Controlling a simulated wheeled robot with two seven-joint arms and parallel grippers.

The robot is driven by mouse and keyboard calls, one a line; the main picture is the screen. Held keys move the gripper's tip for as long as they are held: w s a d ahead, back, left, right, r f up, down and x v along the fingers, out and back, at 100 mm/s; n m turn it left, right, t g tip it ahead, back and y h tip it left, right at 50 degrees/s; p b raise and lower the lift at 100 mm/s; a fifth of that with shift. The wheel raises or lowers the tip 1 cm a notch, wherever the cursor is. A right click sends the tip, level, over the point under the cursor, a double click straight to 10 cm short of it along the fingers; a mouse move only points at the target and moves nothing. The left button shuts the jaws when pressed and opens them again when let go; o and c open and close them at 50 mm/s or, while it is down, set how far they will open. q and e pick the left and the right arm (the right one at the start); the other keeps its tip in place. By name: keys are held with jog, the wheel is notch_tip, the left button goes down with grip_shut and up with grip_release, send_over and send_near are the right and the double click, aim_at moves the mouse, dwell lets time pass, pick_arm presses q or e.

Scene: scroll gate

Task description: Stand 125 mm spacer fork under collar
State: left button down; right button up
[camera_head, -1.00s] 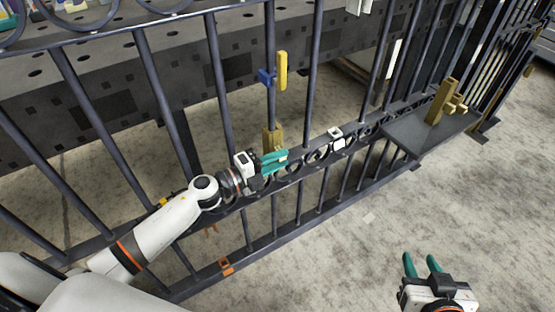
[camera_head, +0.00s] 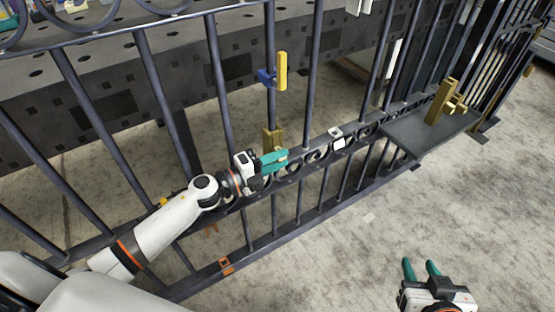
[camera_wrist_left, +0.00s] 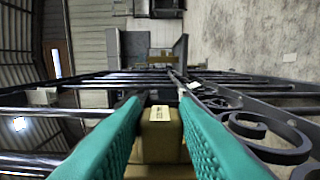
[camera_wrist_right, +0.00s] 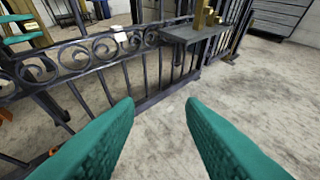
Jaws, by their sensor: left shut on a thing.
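The spacer fork (camera_head: 268,138), a brass-coloured upright block, stands at the rail at the foot of a gate bar. It is below the blue collar (camera_head: 265,77), which sits on the same bar with a yellow upright piece (camera_head: 281,71) beside it; bare bar shows between. My left gripper (camera_head: 285,157) is shut on the fork. In the left wrist view the fork (camera_wrist_left: 160,141), with a pale label, lies between the teal fingers. Whether the fork straddles the bar is hidden. My right gripper (camera_head: 422,270) is open and empty at lower right.
A dark shelf (camera_head: 410,146) at the gate's right carries other brass blocks (camera_head: 440,103). A white fitting (camera_head: 337,138) sits on the scrolled rail. An orange clip (camera_head: 226,266) is on the low rail. A perforated bench (camera_head: 100,75) stands behind the gate. Floor at right is clear.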

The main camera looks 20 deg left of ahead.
pick_arm(q)
jog(key=shift+w+a+y, duration=0.2)
jog(key=shift+a+y, duration=0.1)
jog(key=shift+a, duration=0.15)
pick_arm(e)
jog(key=shift+w+a+r, duration=0.1)
jog(key=shift+w+r, duration=0.05)
jog(key=shift+r, duration=0.1)
pick_arm(q)
jog(key=c, duration=1)
grip_release()
jog(key=shift+f, duration=0.15)
jog(key=shift+c, duration=0.2)
pick_arm(e)
jog(key=shift+w+a+r+t, duration=0.25)
jog(key=shift+t, duration=0.05)
pick_arm(q)
jog(key=shift+s+f, duration=0.1)
jog(key=shift+f, duration=0.05)
